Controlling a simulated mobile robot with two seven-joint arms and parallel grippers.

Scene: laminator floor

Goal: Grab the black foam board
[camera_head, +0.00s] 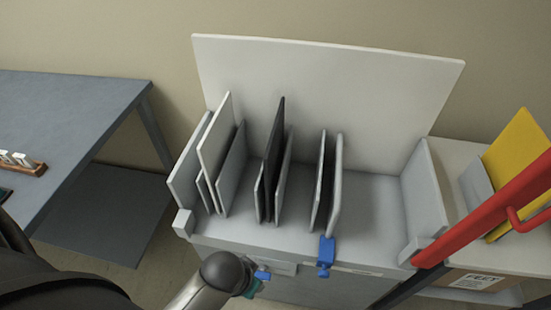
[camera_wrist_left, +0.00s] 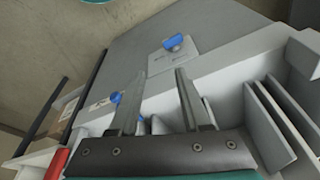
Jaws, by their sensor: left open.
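The black foam board (camera_head: 274,140) stands upright in the middle slot of a grey rack (camera_head: 375,215), between thin grey dividers, with its top edge higher than theirs. Its lower part is hidden by the divider in front. My left gripper (camera_wrist_left: 158,78) is open and empty in the left wrist view, over the front of the rack. In the head view, my left arm reaches in from the bottom left and ends low in front of the rack, below and apart from the board. Its fingers are hardly visible there. My right gripper is not in view.
A white board (camera_head: 215,135) stands in the left slot. A tall white panel (camera_head: 330,90) closes the back. A grey table (camera_head: 60,120) is left; a red bar (camera_head: 490,210) and yellow board (camera_head: 515,160) are right.

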